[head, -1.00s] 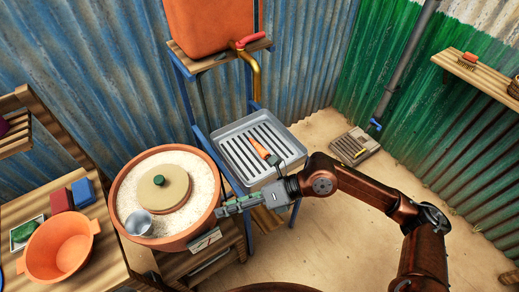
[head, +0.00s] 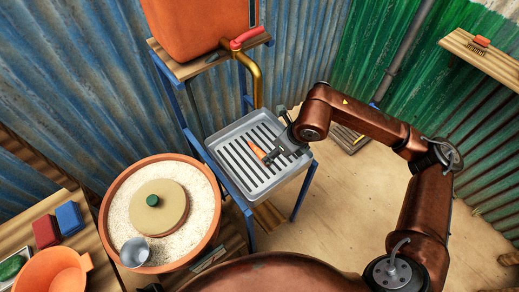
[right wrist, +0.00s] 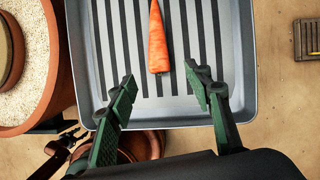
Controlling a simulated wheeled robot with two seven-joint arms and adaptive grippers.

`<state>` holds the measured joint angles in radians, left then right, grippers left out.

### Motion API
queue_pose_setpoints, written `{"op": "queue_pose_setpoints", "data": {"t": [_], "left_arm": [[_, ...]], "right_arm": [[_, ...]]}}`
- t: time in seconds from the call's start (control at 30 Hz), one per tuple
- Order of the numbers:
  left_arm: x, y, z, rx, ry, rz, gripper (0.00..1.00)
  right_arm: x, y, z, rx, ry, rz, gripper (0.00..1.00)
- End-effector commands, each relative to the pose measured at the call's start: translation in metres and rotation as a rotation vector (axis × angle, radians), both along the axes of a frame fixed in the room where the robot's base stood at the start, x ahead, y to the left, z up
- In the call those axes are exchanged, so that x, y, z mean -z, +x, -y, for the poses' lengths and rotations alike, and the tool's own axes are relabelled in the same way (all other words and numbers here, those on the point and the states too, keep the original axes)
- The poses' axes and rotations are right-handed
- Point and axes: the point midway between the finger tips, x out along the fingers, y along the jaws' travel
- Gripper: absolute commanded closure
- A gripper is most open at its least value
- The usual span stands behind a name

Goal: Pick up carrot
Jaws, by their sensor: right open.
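The orange carrot (head: 257,150) lies on the slatted grey metal tray (head: 284,183). In the right wrist view the carrot (right wrist: 158,40) lies lengthwise, its thick end toward me and its far end cut off by the top edge. My right gripper (head: 274,155) is over the tray, just right of the carrot in the head view. In the right wrist view its two green-padded fingers (right wrist: 160,80) are apart and empty, with the carrot's near end just ahead of the gap between them. My left gripper is not in view.
A brass tap (head: 255,75) hangs from an orange tank (head: 196,28) behind the tray. A large orange pot (head: 112,207) of pale grain with a lid and metal cup stands at left. A small orange pot (head: 50,272) is at lower left.

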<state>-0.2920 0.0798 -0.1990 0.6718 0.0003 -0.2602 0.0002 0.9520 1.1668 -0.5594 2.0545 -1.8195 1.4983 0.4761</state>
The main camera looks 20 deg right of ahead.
Motion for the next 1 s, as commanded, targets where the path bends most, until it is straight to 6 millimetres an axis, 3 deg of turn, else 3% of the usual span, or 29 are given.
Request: {"op": "queue_pose_setpoints", "data": {"t": [0.03, 0.07, 0.5, 0.83, 1.0], "left_arm": [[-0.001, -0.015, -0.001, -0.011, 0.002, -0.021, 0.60], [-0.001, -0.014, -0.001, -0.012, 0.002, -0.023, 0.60], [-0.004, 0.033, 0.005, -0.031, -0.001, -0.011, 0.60], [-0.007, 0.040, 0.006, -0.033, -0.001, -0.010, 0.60], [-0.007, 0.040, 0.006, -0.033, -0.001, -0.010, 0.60]], "right_arm": [[0.008, 0.003, -0.004, -0.004, 0.001, -0.003, 0.54], [0.011, 0.004, -0.006, -0.007, 0.003, -0.002, 0.54], [0.061, 0.014, -0.012, -0.013, 0.004, -0.003, 0.54], [0.065, 0.016, -0.011, -0.010, 0.003, 0.001, 0.54], [0.065, 0.016, -0.011, -0.010, 0.003, 0.001, 0.65]]}}
